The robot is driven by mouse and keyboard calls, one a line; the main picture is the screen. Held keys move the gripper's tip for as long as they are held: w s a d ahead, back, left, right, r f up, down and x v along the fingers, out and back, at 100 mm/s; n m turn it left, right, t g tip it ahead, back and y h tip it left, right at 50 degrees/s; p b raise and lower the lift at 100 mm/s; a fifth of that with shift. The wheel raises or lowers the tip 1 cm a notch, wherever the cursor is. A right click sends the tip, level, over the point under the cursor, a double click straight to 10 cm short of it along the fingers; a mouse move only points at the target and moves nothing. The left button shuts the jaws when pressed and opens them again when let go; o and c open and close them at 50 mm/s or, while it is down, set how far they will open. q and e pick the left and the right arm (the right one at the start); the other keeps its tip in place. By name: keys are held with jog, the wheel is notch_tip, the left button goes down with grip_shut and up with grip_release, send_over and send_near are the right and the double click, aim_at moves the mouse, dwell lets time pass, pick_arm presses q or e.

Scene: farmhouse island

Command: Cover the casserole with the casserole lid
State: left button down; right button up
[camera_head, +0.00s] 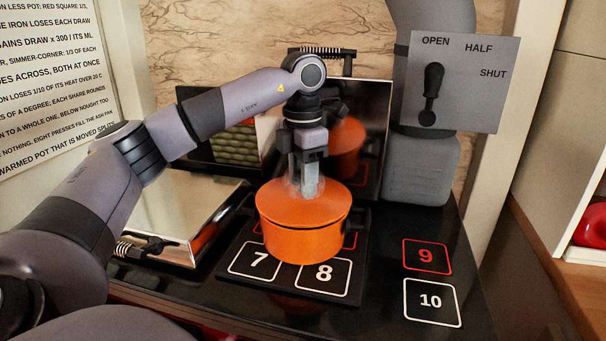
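My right gripper is not in view.
A raised mirror-like cover (366,120) stands behind the casserole. A shiny closed cover (165,210) lies to the left. The squares marked 9 (427,257) and 10 (431,302) are clear. A lever panel (460,80) stands at the back right.

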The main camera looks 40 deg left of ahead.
pick_arm(q)
jog(key=shift+f, duration=0.55)
dwell(0.5)
jog(key=c, duration=0.6)
grip_release()
jog(key=shift+o, duration=0.2)
notch_tip(320, 180, up, 4)
jog(key=p, duration=0.4)
jog(key=shift+r, duration=0.4)
jog(key=shift+r+b, duration=0.3)
jog(key=shift+r, duration=0.35)
